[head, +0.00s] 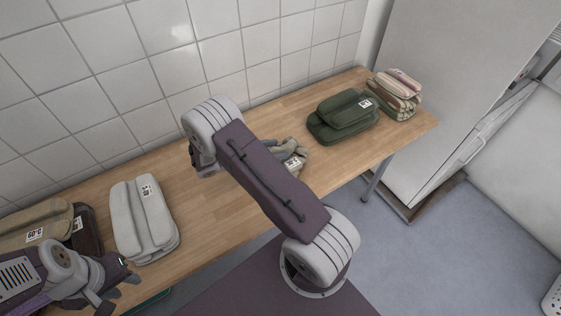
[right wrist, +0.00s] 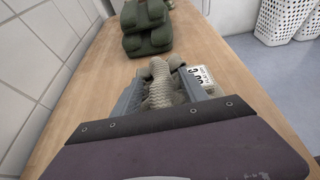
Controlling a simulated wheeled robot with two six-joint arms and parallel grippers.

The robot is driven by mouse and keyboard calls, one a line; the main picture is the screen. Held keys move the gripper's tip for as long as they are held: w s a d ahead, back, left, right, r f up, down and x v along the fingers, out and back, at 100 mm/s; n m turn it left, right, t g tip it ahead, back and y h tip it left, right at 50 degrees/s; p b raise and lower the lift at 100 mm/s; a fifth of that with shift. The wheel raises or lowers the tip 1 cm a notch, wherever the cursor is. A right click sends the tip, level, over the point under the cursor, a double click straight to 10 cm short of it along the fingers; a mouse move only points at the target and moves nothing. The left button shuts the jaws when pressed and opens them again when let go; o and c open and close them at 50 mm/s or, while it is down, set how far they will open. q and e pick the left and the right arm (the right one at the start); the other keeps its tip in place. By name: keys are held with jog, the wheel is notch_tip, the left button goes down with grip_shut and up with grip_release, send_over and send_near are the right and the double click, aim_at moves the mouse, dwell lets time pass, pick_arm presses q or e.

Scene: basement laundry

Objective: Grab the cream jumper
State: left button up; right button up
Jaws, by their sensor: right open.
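A beige knitted garment (right wrist: 160,88), which looks like the cream jumper, lies on the wooden table, bunched up with a white tag on its right. In the head view, part of it (head: 293,148) shows beside my right arm, which hides the rest. My right gripper (right wrist: 167,92) is open, with one finger on each side of the knit; I cannot tell whether they touch it. My left gripper (head: 118,291) is at the lower left, near the table's front edge; its jaw opening is unclear.
A dark green folded stack (head: 343,115) and a striped folded stack (head: 396,94) lie further along the table (head: 215,195). A white folded garment (head: 143,222) and a tan one (head: 40,225) lie at the left. A tiled wall runs behind; a pale cabinet (head: 450,80) stands at the right.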

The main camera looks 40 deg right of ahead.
jog(key=shift+d+f, duration=0.25)
jog(key=shift+d, duration=0.35)
jog(key=shift+a, duration=0.1)
grip_shut()
dwell(0.8)
